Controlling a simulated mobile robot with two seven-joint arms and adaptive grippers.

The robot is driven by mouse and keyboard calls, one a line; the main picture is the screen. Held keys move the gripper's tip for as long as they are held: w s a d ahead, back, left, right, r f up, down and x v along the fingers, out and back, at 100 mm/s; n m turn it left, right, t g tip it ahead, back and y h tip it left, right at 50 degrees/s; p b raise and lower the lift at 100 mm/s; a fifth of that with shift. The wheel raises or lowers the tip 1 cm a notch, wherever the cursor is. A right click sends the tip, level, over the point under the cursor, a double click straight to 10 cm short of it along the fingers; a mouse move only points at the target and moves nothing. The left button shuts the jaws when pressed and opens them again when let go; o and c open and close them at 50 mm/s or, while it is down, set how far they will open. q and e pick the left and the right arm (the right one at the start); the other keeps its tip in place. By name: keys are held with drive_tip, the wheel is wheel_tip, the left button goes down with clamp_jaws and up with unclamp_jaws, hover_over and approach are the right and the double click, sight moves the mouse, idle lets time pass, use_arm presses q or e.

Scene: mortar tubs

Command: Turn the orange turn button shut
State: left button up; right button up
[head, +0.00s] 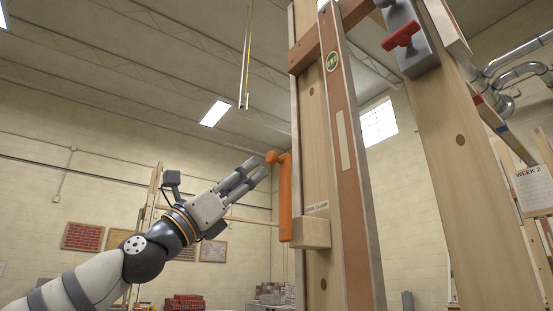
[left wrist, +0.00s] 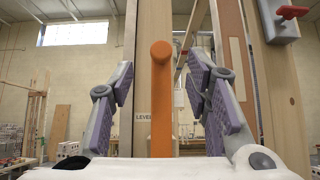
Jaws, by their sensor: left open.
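The orange turn button (head: 285,200) stands upright along the left side of a wooden post, with a round peg at its top that points left. A small wooden block labelled as a clamp (head: 312,233) is at its lower end. My left gripper (head: 258,170) is open, its fingertips close to the peg in the head view. In the left wrist view the orange turn button (left wrist: 162,110) shows upright between the two open fingers, with a gap on each side. I cannot tell how far ahead of the fingertips it is. My right gripper is not in view.
A long spirit level (head: 341,150) stands against the post (head: 315,150). A grey box with a red handle (head: 402,36) is at upper right, also seen in the left wrist view (left wrist: 290,12). Brick stacks (head: 184,302) are far behind. The space left of the post is open.

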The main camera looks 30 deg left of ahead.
sight(269, 159)
use_arm(q)
drive_tip(key=x, duration=0.8)
drive_tip(key=shift+w+d+r, duration=0.1)
drive_tip(key=shift+w+d, duration=0.1)
drive_tip(key=shift+w, duration=0.1)
clamp_jaws()
